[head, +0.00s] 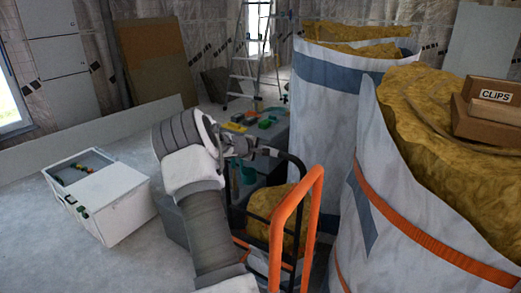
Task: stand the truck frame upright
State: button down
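The truck frame (279,226) is made of orange and black tubes and stands low in the middle of the head view, just left of the large bags. Its orange loop slants up to the right; its lower end is cut off by the picture edge. My arm rises from the bottom edge and bends over to the right. My gripper (272,152) is at the upper end of the black tube, touching or very close to it. The fingers are small and dark, so I cannot tell whether they are closed on the tube.
Large white bags of yellow insulation (335,105) crowd the right side, one with a box marked CLIPS (495,96) on top. A white cabinet (105,205) stands at left. Floor at lower left is clear.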

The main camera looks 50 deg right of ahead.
jog(key=shift+d+f, duration=0.4)
jog(key=shift+d, duration=0.05)
jog(key=shift+s, duration=0.1)
jog(key=c, duration=0.5)
grip_release()
jog(key=shift+d, duration=0.3)
jog(key=shift+c, duration=0.2)
jog(key=shift+a, duration=0.1)
jog(key=shift+a+r, duration=0.1)
jog(key=shift+r, duration=0.05)
jog(key=v, duration=1.7)
jog(key=shift+a, duration=0.15)
